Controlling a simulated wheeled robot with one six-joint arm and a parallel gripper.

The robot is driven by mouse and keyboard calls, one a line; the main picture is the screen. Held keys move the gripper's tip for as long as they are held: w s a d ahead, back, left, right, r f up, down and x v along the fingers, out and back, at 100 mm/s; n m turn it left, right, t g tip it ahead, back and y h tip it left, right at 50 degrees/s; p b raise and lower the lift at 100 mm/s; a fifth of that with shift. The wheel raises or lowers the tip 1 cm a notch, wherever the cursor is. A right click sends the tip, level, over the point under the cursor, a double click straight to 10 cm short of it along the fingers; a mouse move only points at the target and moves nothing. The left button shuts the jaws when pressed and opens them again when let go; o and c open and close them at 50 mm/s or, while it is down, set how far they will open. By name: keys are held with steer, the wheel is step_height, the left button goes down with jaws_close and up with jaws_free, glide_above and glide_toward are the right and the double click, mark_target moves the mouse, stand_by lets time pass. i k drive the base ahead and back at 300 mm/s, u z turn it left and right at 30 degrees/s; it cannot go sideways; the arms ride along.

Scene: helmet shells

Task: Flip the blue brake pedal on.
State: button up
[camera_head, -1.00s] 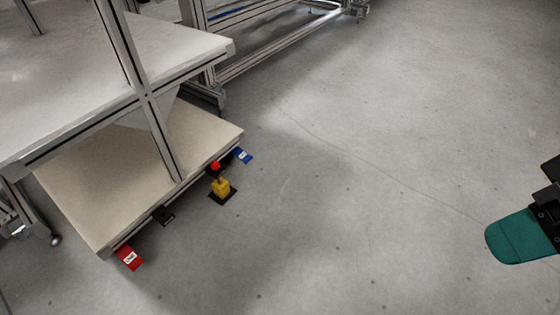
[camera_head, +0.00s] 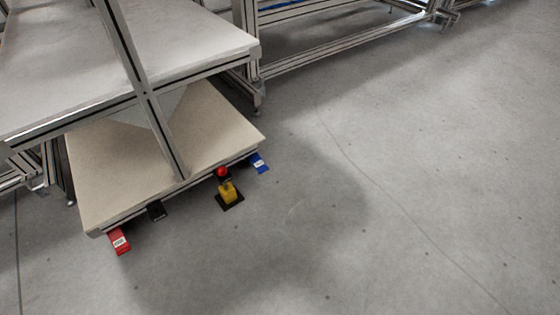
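The blue brake pedal (camera_head: 259,163) sticks out from under the right front corner of the cart's lower shelf, low near the floor. It has a small white label. It is small in the view, and I cannot tell whether it is up or down. My gripper is not in view.
The cart (camera_head: 165,170) has a beige lower shelf, an upper table and metal posts. A yellow post with a red knob (camera_head: 228,190) stands left of the blue pedal. Floor (camera_head: 400,180) to the right is clear.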

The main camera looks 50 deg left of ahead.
mark_target(257, 161)
steer(key=u, duration=0.25)
steer(key=i, duration=0.6)
steer(key=u, duration=1)
steer(key=i, duration=0.4)
steer(key=u, duration=0.35)
